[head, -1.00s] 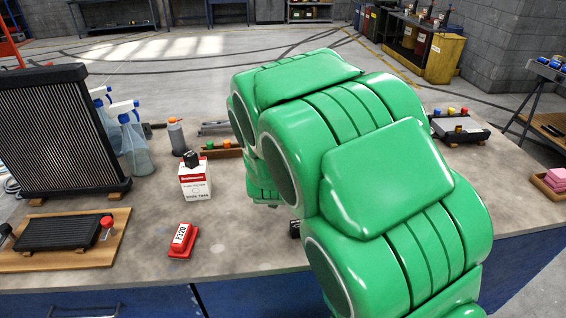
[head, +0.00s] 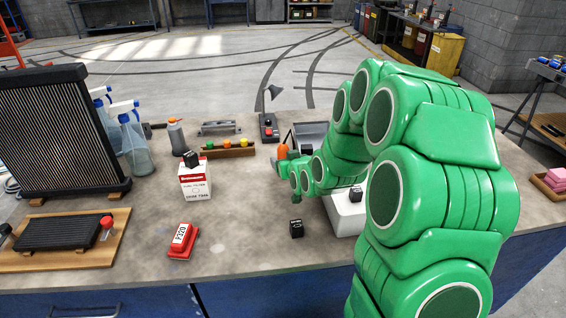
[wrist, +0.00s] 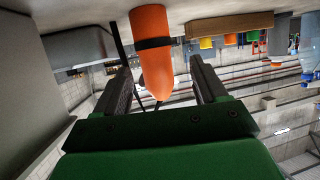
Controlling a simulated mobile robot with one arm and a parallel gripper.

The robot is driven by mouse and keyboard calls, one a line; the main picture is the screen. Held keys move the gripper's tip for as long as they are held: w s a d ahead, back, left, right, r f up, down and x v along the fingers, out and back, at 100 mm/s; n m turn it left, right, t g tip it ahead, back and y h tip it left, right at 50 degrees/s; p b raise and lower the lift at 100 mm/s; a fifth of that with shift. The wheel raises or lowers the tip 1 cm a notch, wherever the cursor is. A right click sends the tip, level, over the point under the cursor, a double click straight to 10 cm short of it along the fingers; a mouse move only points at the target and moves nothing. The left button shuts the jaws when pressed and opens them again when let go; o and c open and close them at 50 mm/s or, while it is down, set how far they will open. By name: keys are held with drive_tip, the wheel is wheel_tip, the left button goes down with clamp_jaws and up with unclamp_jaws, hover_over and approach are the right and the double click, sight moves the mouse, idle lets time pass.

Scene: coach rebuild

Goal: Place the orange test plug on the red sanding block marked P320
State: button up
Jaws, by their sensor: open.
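The orange test plug (head: 282,152) stands at the far middle of the bench, just beyond my gripper (head: 281,166). In the wrist view the plug (wrist: 153,50), orange with a black band, shows between my two open fingers, with gaps visible on both sides. My fingers do not close on it. The red sanding block (head: 183,240) lies at the front left of the bench, its white label reading P320. Its top is bare. My gripper is well to the right of and beyond it.
A white and red carton (head: 195,182) with a black block on top stands behind the sanding block. A small black block (head: 296,228) lies nearer the front edge. A wooden rack (head: 228,151) with coloured knobs is left of the plug. A white box (head: 345,217) stands beside my arm.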

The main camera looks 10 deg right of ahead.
sight(281, 155)
drive_tip(key=shift+d+x, duration=0.1)
drive_tip(key=shift+x, duration=1.55)
drive_tip(key=shift+d+x, duration=0.15)
drive_tip(key=shift+x, duration=1.45)
drive_tip(key=shift+w, duration=0.1)
drive_tip(key=c, duration=1.3)
drive_tip(key=shift+r, duration=0.1)
